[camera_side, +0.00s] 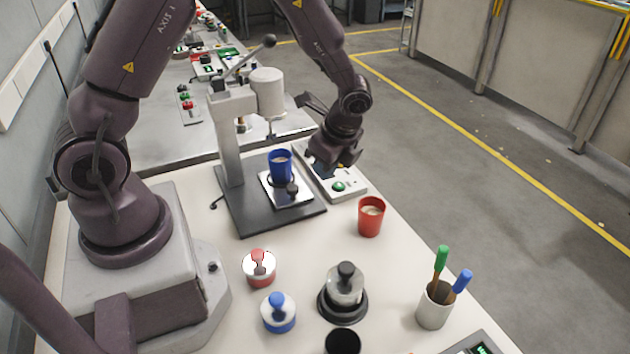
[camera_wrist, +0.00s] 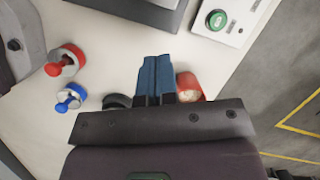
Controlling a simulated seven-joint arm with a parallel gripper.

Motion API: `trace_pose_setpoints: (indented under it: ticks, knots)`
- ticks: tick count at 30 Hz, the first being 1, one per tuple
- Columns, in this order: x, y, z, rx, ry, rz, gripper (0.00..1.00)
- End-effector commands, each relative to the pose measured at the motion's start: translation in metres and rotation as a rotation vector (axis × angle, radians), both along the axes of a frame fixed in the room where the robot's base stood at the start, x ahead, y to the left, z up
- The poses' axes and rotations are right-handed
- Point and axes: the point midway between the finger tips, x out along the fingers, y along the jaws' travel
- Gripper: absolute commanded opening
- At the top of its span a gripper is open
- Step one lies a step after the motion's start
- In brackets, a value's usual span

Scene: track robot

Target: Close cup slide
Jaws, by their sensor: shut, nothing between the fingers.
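The cup slide (camera_side: 299,201) is a pale metal plate with a black knob (camera_side: 292,188), lying on the dark base of a press. A blue cup (camera_side: 280,167) with pale contents stands upright on it, below the press head (camera_side: 267,92). Whether the slide is fully in or partly out is hard to tell. My gripper (camera_side: 333,161) is behind and to the right of the slide, by the white button box, apart from the knob. In the wrist view its blue fingers (camera_wrist: 155,62) are together and empty. The slide is outside the wrist view.
The white box with a green button (camera_side: 338,187) stands right of the press. A red cup (camera_side: 371,217) stands in front of it. Red (camera_side: 259,267) and blue (camera_side: 278,312) stampers, a black-based glass piece (camera_side: 344,290) and a marker holder (camera_side: 434,305) stand at the front.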

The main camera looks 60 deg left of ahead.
Motion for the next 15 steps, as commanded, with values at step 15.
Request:
trace_pose_setpoints:
  ticks: [15]
  knots:
    - [-0.002,-0.042,0.004,0.143,0.148,-0.081,0.00]
